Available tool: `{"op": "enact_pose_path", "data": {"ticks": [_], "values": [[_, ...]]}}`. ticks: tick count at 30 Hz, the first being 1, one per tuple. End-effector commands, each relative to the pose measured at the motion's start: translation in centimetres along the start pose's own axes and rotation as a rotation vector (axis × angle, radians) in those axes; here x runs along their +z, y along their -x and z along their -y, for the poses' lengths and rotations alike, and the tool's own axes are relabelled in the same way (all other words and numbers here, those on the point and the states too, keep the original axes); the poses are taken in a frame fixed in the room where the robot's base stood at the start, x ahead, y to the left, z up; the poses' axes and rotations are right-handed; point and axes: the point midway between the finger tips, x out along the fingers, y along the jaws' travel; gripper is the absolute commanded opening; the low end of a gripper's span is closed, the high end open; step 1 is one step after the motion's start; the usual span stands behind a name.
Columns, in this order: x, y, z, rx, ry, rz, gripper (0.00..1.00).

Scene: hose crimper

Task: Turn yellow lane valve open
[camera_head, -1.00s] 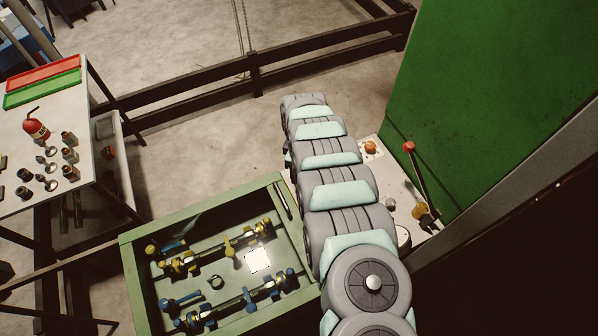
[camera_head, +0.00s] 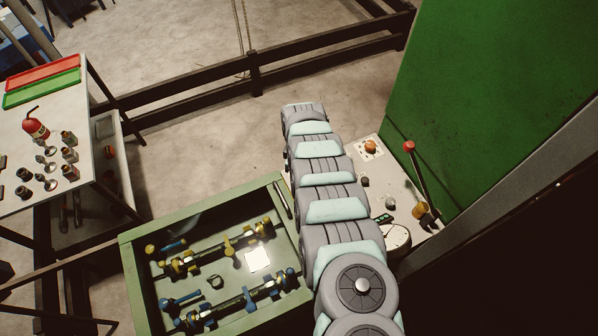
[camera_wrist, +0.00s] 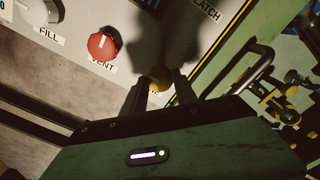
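The yellow lane (camera_head: 215,252) is a dark bar with yellow fittings in the upper part of the green tray in the head view. A yellow handle-like piece (camera_head: 229,246) stands up from its middle; its valve setting is unclear. Yellow fittings also show at the right of the wrist view (camera_wrist: 283,108). My gripper (camera_wrist: 158,82) is open, its two dark fingers apart. A yellow round knob (camera_wrist: 158,77) on the grey panel shows between and beyond the fingertips; contact cannot be told. Its label is mostly hidden. My arm hides the gripper in the head view.
The grey panel carries a red VENT knob (camera_wrist: 102,46) and a pale FILL knob (camera_wrist: 42,10). A dark bar handle (camera_wrist: 250,70) lies right of my gripper. The blue lane (camera_head: 240,302) is in the green tray (camera_head: 128,268). A red-tipped lever (camera_head: 410,147) stands right of my arm.

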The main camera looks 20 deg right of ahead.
Motion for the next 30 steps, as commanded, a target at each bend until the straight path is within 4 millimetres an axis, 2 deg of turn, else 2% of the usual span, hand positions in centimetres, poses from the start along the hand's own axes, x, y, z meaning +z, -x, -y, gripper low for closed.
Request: {"op": "enact_pose_path", "data": {"ticks": [1,12,23,30], "values": [[0.0,0.0,0.0,0.0,0.0,0.0,0.29],[0.0,0.0,0.01,0.0,0.0,0.0,0.0],[-0.01,0.02,0.01,0.0,-0.033,0.0,0.0],[-0.08,0.05,0.06,0.0,-0.159,0.001,0.0]]}}
